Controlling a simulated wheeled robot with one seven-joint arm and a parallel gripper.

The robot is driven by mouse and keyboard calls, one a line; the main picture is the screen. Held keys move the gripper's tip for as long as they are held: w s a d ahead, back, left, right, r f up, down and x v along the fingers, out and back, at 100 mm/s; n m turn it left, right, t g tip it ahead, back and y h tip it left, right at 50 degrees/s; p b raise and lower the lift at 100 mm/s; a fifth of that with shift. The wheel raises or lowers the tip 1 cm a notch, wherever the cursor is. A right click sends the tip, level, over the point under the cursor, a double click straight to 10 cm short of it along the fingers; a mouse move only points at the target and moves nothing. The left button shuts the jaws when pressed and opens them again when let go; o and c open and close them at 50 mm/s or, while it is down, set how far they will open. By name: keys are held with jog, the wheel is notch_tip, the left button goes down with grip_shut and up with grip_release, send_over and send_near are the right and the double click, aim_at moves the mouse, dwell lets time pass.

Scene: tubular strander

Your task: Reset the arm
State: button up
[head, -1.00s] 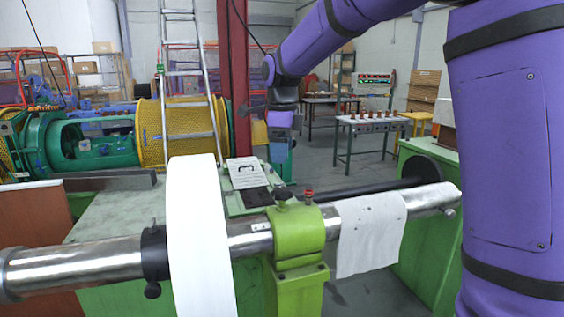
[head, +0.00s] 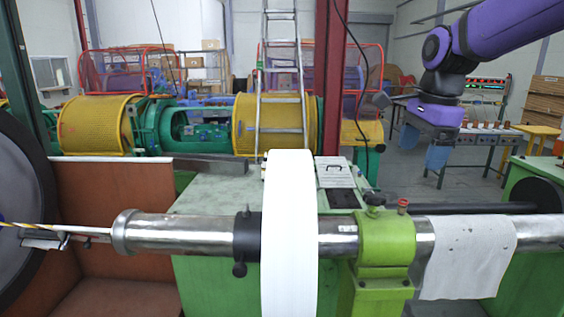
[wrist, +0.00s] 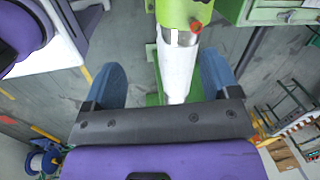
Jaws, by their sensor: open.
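My gripper (head: 423,149) hangs in the air at the right of the head view, beyond the steel tube. Its two blue fingers point down and stand apart. In the wrist view my gripper (wrist: 160,78) is open, with nothing held between the fingers. The white cloth and the green clamp show below and between them at the top of that view. My purple arm reaches in from the upper right of the head view, bent at the elbow.
A steel tube (head: 185,233) runs across the front, carrying a white roll (head: 290,235), a green clamp (head: 384,240) and a white cloth (head: 466,255). A ladder (head: 281,80) and red post (head: 331,75) stand behind. A table (head: 480,150) is at the back right.

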jog(key=s+d+f+n+t, duration=0.1)
jog(key=s+n+t, duration=0.1)
jog(key=s+n, duration=0.6)
jog(key=s+d+f+n+t, duration=0.1)
jog(key=s+d+f+n, duration=0.1)
jog(key=s+n, duration=0.6)
jog(key=s, duration=0.6)
jog(key=shift+n+t+h, duration=0.3)
jog(key=shift+t+h, duration=0.1)
jog(key=shift+f, duration=0.1)
